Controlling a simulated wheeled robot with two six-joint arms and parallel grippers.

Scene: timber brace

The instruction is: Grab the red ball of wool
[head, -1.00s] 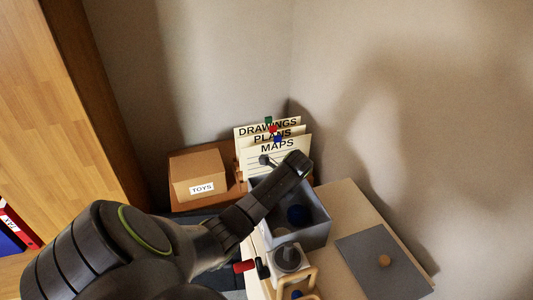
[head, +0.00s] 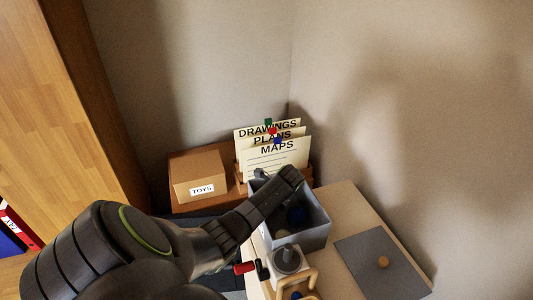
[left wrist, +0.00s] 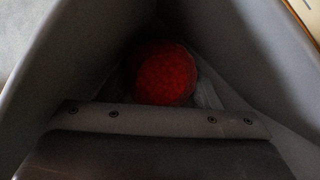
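The red ball of wool (left wrist: 165,74) shows in the left wrist view, low in a corner between grey walls. Its lower edge meets the grey bar of my left gripper (left wrist: 160,120), which lies across the picture in front of it. I cannot tell whether they touch. In the head view my left arm reaches over the open grey box (head: 316,232), with its wrist bent down at the rim. The fingertips are hidden there, so I cannot see whether they are open. The red ball does not show in the head view. My right gripper is out of view.
A dark blue ball (head: 297,215) lies in the box. Filing cards (head: 275,156) and a TOYS carton (head: 198,175) stand behind. A red-handled crank device (head: 287,260) stands in front.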

